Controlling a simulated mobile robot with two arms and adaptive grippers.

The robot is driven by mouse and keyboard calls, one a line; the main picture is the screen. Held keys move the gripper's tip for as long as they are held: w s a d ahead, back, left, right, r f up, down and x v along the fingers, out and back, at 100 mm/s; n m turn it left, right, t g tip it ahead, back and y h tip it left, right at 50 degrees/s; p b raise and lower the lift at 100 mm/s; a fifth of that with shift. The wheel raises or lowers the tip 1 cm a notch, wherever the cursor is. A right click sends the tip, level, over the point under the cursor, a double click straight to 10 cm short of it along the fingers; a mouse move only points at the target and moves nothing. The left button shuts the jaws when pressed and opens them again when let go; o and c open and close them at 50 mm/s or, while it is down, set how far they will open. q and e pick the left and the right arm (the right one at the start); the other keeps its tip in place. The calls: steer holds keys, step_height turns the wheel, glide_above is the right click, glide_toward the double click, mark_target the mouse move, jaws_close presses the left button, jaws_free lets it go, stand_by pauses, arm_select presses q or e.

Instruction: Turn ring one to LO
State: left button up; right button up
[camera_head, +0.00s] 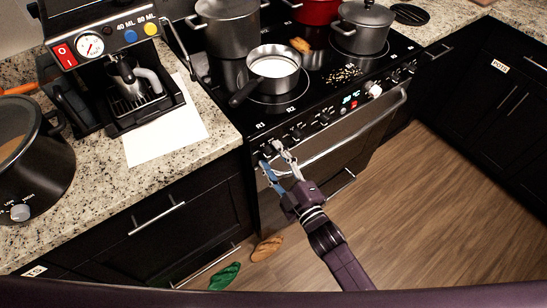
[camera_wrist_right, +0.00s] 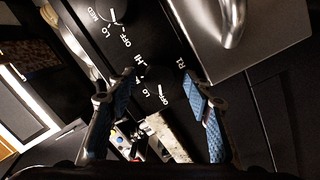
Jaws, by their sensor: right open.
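The R1 ring knob (camera_head: 268,150) is at the left end of the row of knobs on the stove's front panel. My right gripper (camera_head: 273,160) is open, with its two fingers at this knob. In the right wrist view, the blue-padded fingers of my right gripper (camera_wrist_right: 163,78) stand apart on either side of the dark R1 knob (camera_wrist_right: 158,75), with no clear contact. HI, LO and OFF marks show around it. My left gripper is not in view.
A neighbouring knob (camera_wrist_right: 113,17) is close by in the wrist view. The oven handle (camera_head: 345,135) runs just below the knobs. A pan with pale contents (camera_head: 274,66) and a grey pot (camera_head: 230,28) stand on the cooktop. Bread-like and green items lie on the floor.

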steer(key=c, duration=1.2)
steer(key=shift+o, duration=0.2)
steer(key=shift+r+m+p, duration=0.15)
steer(key=shift+m+p, duration=0.55)
steer(key=shift+m, duration=0.1)
steer(key=shift+m+g+p, duration=0.3)
steer(key=shift+m+p, duration=0.4)
steer(key=shift+m, duration=0.5)
steer(key=shift+m+p, duration=0.5)
steer(key=shift+m, duration=0.6)
steer(key=shift+m+g+p, duration=0.3)
steer(key=shift+m+p, duration=0.1)
steer(key=shift+m, duration=0.6)
